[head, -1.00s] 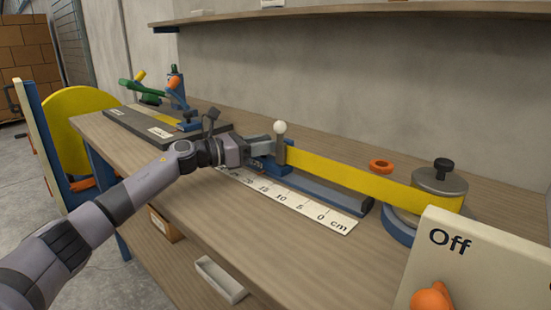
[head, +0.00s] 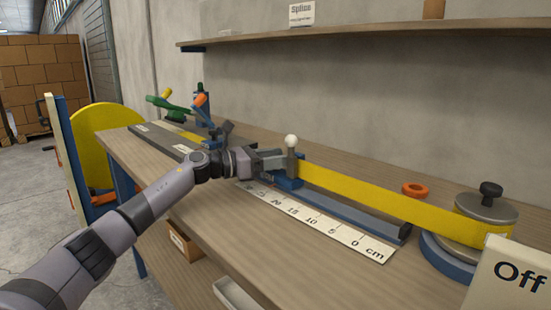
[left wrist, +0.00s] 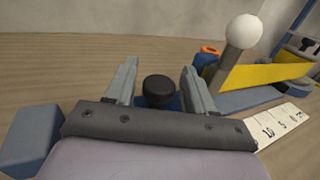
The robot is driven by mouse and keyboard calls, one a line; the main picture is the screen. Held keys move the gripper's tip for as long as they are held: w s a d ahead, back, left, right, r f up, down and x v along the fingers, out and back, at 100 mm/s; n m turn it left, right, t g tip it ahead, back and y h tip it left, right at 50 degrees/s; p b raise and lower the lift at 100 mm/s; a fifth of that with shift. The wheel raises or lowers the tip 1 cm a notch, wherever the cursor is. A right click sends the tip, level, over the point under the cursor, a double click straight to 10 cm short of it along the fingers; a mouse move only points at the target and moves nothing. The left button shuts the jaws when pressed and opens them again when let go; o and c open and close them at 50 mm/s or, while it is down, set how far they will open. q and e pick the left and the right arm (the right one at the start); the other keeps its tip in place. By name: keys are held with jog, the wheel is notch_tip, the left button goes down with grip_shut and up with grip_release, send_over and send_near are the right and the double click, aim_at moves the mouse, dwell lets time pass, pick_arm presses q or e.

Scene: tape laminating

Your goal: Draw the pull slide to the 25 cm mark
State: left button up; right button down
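The pull slide (head: 287,183) is a blue block on a dark rail, with a grey post topped by a white ball (head: 291,141). Yellow tape (head: 390,196) runs from it to the roll at right. The white ruler (head: 320,223) lies before the rail, marked 0 to beyond 20 cm; my arm hides its far end, and I cannot read the slide's exact mark. My left gripper (head: 272,162) is at the slide. In the left wrist view its fingers (left wrist: 159,75) flank a black knob (left wrist: 158,88), beside the ball post (left wrist: 235,45). My right gripper is out of view.
The tape roll (head: 487,208) with a black knob stands at right, near an orange ring (head: 414,189) and the "Off" panel (head: 515,275). A dark plate (head: 165,140) and a blue-and-green device (head: 202,105) lie at the far left. The bench front is clear.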

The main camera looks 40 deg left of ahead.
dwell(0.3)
pick_arm(q)
jog(key=b+v, duration=0.1)
jog(key=v, duration=0.5)
jog(key=shift+s+a+f, duration=0.1)
jog(key=shift+s+a, duration=0.2)
jog(key=shift+s, duration=0.2)
dwell(0.4)
